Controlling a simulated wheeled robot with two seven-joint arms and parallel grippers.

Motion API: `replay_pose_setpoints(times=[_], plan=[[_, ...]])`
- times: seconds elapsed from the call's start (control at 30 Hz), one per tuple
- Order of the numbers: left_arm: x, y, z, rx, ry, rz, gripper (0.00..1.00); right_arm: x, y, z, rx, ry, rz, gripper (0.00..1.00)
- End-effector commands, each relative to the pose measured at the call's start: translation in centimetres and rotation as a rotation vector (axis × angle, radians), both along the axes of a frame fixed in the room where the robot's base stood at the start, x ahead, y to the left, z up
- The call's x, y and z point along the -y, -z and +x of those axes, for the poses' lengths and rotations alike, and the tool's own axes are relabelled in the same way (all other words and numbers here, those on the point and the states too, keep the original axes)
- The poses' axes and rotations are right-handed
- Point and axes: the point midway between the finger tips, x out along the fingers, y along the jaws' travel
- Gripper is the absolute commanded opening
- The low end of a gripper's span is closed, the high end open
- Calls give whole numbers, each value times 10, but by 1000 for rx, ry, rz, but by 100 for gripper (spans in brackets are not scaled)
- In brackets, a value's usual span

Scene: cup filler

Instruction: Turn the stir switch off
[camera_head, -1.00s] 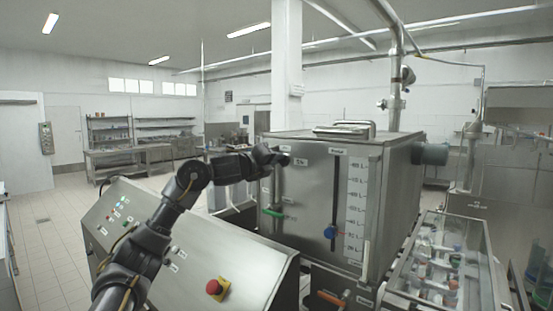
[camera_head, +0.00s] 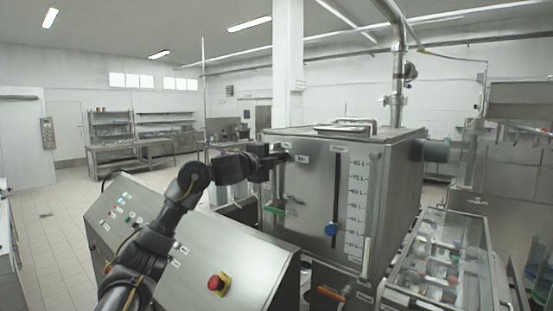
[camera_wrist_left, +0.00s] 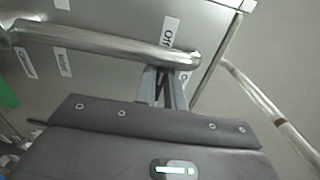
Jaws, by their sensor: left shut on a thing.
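My left gripper (camera_head: 284,158) is at the upper left of the steel tank's front face. In the left wrist view its fingertips (camera_wrist_left: 170,76) are closed at the right end of a metal bar (camera_wrist_left: 110,45) standing out from the panel. An "Off" label (camera_wrist_left: 168,32) is beside that end. I cannot tell for sure whether this bar is the stir switch; the fingers and the bar hide the contact. In the head view the bar's upper end is behind the gripper. My right gripper is not in view.
A green handle (camera_head: 274,210) is below my gripper on the tank front (camera_head: 310,190). A blue knob (camera_head: 331,229) is in the slot by the litre scale. A sloping control panel (camera_head: 185,250) with a red emergency button (camera_head: 218,283) is in front. A glass-covered box (camera_head: 440,250) is right.

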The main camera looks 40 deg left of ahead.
Motion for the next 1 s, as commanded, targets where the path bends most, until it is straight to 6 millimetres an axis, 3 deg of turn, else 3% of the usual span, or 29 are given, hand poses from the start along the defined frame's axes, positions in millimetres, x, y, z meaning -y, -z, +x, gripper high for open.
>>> replay_pose_setpoints(times=[0.5, 0.53, 0.7, 1.0], plan=[[-1, -1, 0, 1, -2, -21, 0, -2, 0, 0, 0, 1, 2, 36], [-1, 0, 0, 1, -2, -21, 12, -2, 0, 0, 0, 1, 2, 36], [0, 0, 0, 1, -1, -20, 33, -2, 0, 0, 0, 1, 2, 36], [0, 1, -2, 1, 0, -18, 33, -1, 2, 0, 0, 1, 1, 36]])
